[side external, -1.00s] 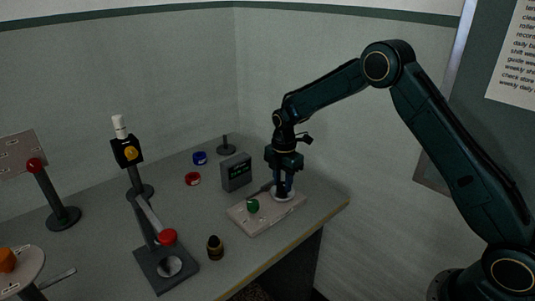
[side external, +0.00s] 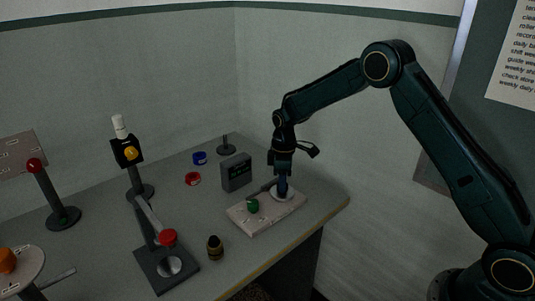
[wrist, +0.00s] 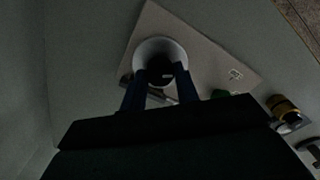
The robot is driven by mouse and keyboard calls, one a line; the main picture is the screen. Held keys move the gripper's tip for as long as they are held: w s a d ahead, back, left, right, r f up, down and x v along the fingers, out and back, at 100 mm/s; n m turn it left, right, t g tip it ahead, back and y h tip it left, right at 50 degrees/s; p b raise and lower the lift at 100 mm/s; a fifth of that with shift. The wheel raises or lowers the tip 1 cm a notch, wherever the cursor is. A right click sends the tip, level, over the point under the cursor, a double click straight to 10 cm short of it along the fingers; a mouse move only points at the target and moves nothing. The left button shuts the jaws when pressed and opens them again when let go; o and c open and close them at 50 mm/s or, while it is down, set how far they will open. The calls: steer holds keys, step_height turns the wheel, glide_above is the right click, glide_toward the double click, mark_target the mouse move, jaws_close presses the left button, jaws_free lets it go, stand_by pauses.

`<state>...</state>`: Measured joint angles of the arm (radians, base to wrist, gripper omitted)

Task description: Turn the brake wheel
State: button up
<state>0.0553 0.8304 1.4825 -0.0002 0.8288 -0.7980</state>
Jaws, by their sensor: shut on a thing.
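A pale round wheel (side external: 291,196) with a dark centre sits on a light flat plate (side external: 253,226) near the right corner of the table; I take it for the brake wheel. In the wrist view the wheel is a white ring (wrist: 148,44) around a dark middle. My gripper (side external: 282,193) points down at its centre. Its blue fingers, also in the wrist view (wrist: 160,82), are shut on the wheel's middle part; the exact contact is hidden. A green knob (side external: 252,205) stands on the same plate, left of the wheel.
A grey box (side external: 236,172) stands behind the plate. A small dark and brass bottle-like piece (side external: 215,248) stands at the front left. A stand with a red knob (side external: 168,238) is further left. Red (side external: 193,179) and blue (side external: 200,158) rings lie behind.

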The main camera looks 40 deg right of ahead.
steer(key=m, duration=0.4)
steer(key=shift+m, duration=0.4)
steer(key=m, duration=0.4)
steer(key=shift+m, duration=0.3)
steer(key=m, duration=0.4)
steer(key=shift+m, duration=1.9)
steer(key=o, duration=1)
steer(key=shift+c, duration=0.2)
steer(key=shift+r, duration=0.1)
